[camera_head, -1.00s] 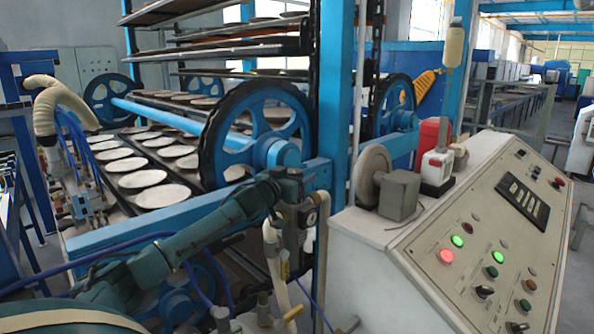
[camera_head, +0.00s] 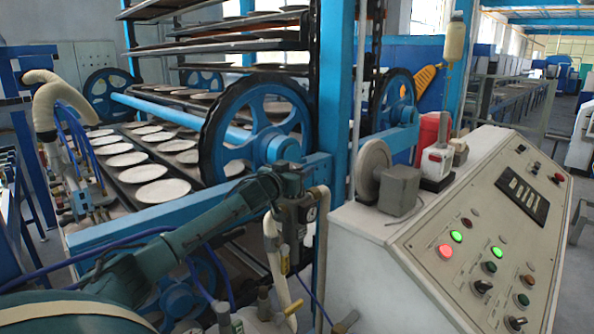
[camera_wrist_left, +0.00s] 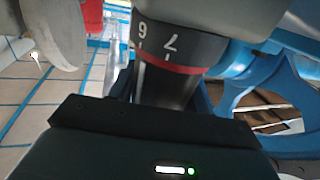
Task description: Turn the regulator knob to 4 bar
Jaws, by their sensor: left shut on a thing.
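The regulator (camera_head: 299,232) stands upright by the blue frame in the head view, with a small round gauge (camera_head: 311,213) on its right side. My left gripper (camera_head: 292,190) is at its top and covers most of the knob there. In the left wrist view, the dark knob (camera_wrist_left: 168,60) has a red ring and white digits. One digit looks like a 6 or 9, another like a 7. The gripper's dark body lies across the knob in that view, and the gripper is shut on the knob. The gauge needle is too small to read. My right gripper is not in view.
A slanted control panel (camera_head: 470,235) with lit buttons stands right of the regulator. The blue drying machine, with a large wheel (camera_head: 258,135) and rows of plates (camera_head: 162,192), is behind. A cream hose (camera_head: 276,268) and blue tubes run close beside the regulator.

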